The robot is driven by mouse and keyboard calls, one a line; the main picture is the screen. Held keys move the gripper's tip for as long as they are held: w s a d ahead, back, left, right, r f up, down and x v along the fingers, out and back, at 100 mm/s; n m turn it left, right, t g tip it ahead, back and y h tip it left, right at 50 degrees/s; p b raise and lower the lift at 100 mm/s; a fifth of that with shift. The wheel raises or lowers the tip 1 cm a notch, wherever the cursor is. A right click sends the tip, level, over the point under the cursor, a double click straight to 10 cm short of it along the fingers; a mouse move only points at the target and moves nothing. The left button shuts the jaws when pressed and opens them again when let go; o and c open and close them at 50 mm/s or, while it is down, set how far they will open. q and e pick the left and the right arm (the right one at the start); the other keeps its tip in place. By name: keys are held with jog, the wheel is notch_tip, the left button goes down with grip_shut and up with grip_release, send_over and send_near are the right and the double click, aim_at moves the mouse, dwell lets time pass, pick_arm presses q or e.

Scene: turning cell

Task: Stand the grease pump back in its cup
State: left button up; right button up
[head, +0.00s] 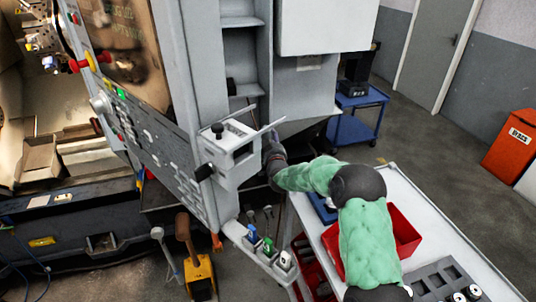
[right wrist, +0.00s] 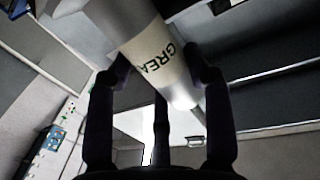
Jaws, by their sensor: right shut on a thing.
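The grease pump (right wrist: 160,62) is a pale cylinder with dark lettering reading "GREA". It lies slanted across the top of the right wrist view. My right gripper (right wrist: 152,75) has its dark fingers on both sides of the pump, shut on it. In the head view my right gripper (head: 274,158) is at the end of the green-sleeved arm, just right of a white box on the machine's panel. The pump is hard to make out there. I cannot pick out its cup for certain. My left gripper is not in view.
The white box (head: 236,172) with a black knob juts from the control panel (head: 160,150), close to my right gripper. A white-topped cart (head: 410,200) bears a red bin (head: 402,232) under my right arm. A ledge with small bottles (head: 250,241) is below.

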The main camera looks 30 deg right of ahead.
jog(key=shift+f+b, duration=0.3)
jog(key=shift+f, duration=2.2)
jog(key=shift+f, duration=0.2)
jog(key=o, duration=1.3)
jog(key=shift+r, duration=0.2)
jog(key=v, duration=1.2)
jog(key=shift+f+p, duration=0.1)
jog(key=shift+p, duration=0.25)
